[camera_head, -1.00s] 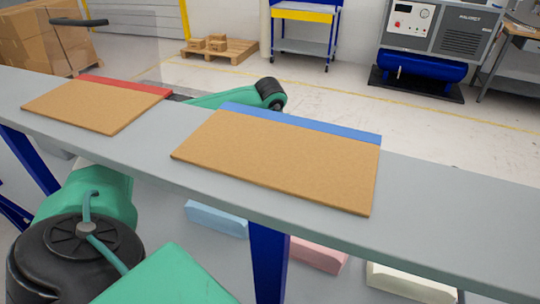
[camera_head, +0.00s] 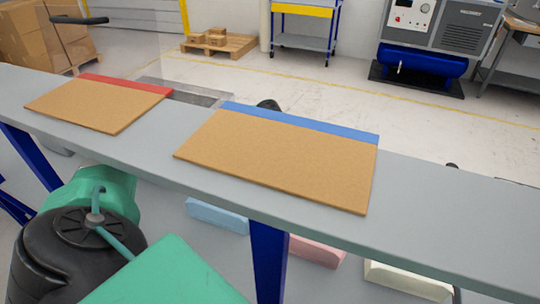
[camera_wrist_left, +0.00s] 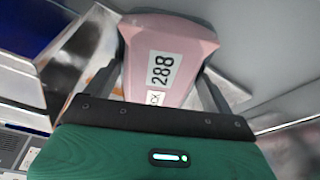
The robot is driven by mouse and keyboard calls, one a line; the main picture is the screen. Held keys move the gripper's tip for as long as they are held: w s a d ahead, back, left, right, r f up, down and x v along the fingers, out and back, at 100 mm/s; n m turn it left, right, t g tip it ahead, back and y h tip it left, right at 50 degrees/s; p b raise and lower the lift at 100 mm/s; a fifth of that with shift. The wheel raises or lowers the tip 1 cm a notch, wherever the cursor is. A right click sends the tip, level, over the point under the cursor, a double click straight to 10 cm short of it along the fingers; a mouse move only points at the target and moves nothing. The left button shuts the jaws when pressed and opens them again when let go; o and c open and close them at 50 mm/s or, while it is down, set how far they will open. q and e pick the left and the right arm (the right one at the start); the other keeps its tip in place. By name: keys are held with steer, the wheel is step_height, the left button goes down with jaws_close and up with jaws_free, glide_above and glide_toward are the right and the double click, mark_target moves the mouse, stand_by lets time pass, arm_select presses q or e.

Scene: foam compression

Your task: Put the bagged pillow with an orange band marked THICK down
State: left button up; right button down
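A pink pillow-like thing (camera_wrist_left: 168,50) sits between the fingers of my left gripper (camera_wrist_left: 165,85) in the left wrist view. It carries a white label reading 288 and a second label ending in CK, the rest cut off. It is sharp against a blurred background, and the fingers flank both its sides, so the gripper looks shut on it. No orange band shows. Neither the held thing nor the left gripper can be made out in the head view. My right gripper is in neither current view.
A grey bench (camera_head: 430,210) bears a brown board with a blue edge (camera_head: 275,160) and another with a red edge (camera_head: 95,105). Below it lie blue (camera_head: 217,216), pink (camera_head: 317,252) and cream (camera_head: 408,282) blocks. The bench right of the blue-edged board is clear.

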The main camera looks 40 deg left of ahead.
arm_select(q)
steer(key=shift+o, duration=1)
steer(key=shift+r, duration=0.2)
steer(key=b+v, duration=0.2)
steer(key=v, duration=1)
steer(key=shift+b, duration=0.4)
steer(key=shift+s+a+f, duration=0.1)
